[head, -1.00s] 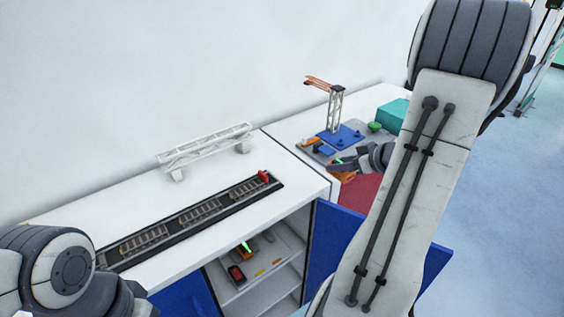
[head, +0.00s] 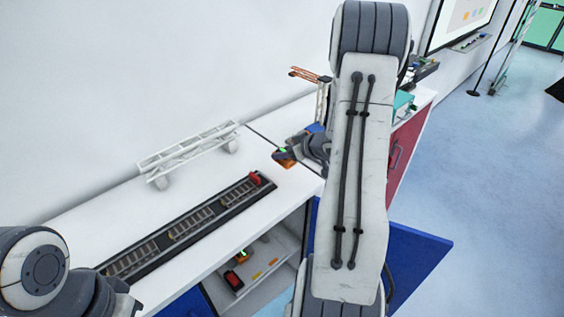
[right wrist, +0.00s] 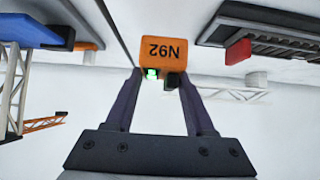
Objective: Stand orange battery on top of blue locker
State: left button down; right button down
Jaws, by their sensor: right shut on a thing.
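My right gripper (head: 282,153) is shut on an orange battery (head: 287,163) and holds it over the far right end of the blue locker's white top (head: 290,188). In the right wrist view the battery (right wrist: 160,50) sits between the fingertips (right wrist: 160,76), with "N92" on its face and a green light beside it. I cannot tell whether it touches the top. The locker's blue door (head: 415,240) stands open. My left arm shows at the lower left, but its gripper cannot be made out.
A dark rail track (head: 190,228) with a red block (head: 255,179) at its end runs along the top. A white truss (head: 190,150) stands behind it. Inside, a shelf holds another orange item (head: 243,253) and a red one (head: 233,280). A red-doored cabinet (head: 404,148) stands beyond.

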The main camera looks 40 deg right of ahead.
aim_at(282, 163)
jog(key=shift+w+a+f, duration=0.2)
jog(key=shift+w+f, duration=0.25)
jog(key=shift+w, duration=0.05)
jog(key=shift+f+p, duration=0.35)
jog(key=shift+f, duration=1.5)
jog(key=shift+f, duration=0.15)
jog(key=shift+c, duration=1.3)
grip_release()
